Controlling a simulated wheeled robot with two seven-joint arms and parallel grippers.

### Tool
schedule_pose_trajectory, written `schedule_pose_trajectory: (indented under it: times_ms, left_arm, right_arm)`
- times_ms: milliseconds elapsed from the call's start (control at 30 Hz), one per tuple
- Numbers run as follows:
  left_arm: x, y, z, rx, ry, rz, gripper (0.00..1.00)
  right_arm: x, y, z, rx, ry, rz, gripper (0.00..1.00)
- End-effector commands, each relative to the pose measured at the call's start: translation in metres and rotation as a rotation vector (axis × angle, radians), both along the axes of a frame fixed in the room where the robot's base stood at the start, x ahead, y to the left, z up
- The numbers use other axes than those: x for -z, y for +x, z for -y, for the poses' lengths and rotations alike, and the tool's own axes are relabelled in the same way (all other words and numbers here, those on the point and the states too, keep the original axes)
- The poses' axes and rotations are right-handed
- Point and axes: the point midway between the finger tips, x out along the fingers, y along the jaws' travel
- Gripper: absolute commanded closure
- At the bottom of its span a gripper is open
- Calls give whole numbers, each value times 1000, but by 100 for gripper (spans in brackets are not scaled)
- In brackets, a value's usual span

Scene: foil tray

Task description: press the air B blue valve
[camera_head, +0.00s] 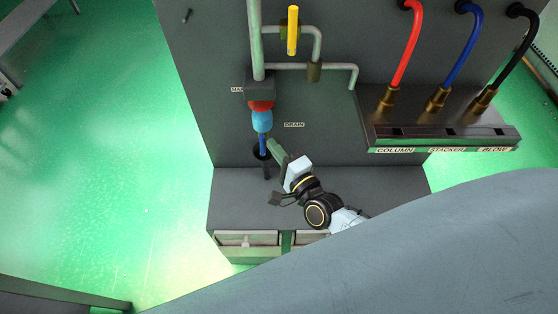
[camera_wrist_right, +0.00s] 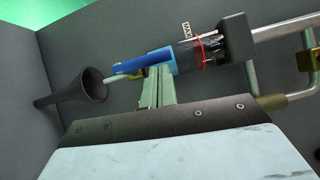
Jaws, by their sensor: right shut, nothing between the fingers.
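The blue valve (camera_head: 262,120) hangs under a dark block on the grey panel, below a red ring. Its narrow darker blue lever (camera_head: 263,144) points down toward a black funnel (camera_head: 260,154). In the right wrist view the blue lever (camera_wrist_right: 142,65) lies sideways, with the funnel (camera_wrist_right: 92,86) to its left. My right gripper (camera_head: 272,145) is shut and empty, its green fingers beside the lower end of the lever. In the right wrist view its fingertips (camera_wrist_right: 150,78) overlap the lever; I cannot tell whether they touch. My left gripper is not in view.
A yellow handle (camera_head: 293,30) and grey pipes are above the valve. Red, blue and black hoses run into a block (camera_head: 440,125) at the right. A grey ledge (camera_head: 235,190) lies below. Green floor is open at the left.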

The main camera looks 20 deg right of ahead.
Motion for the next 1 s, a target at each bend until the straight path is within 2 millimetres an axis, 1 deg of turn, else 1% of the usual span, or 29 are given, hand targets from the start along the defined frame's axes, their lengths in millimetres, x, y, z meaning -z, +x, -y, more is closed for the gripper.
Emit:
schedule_pose_trajectory:
  times_ms: [200,400,500,600,700,800,1000]
  left_arm:
    - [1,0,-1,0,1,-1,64]
    - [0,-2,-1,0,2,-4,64]
    - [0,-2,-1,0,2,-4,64]
    - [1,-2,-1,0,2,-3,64]
    - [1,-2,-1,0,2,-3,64]
    - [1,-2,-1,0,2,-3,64]
    - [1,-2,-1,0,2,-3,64]
  right_arm:
    - [3,-14,28,-9,-6,-4,100]
    - [4,-62,37,-10,-2,-7,100]
    - [4,-81,41,-10,-2,-7,100]
    - [4,-96,44,-9,-3,-6,100]
    - [4,-105,46,-9,-2,-5,100]
    - [4,-110,47,-9,-2,-4,100]
    - [4,-111,47,-8,-2,-3,100]
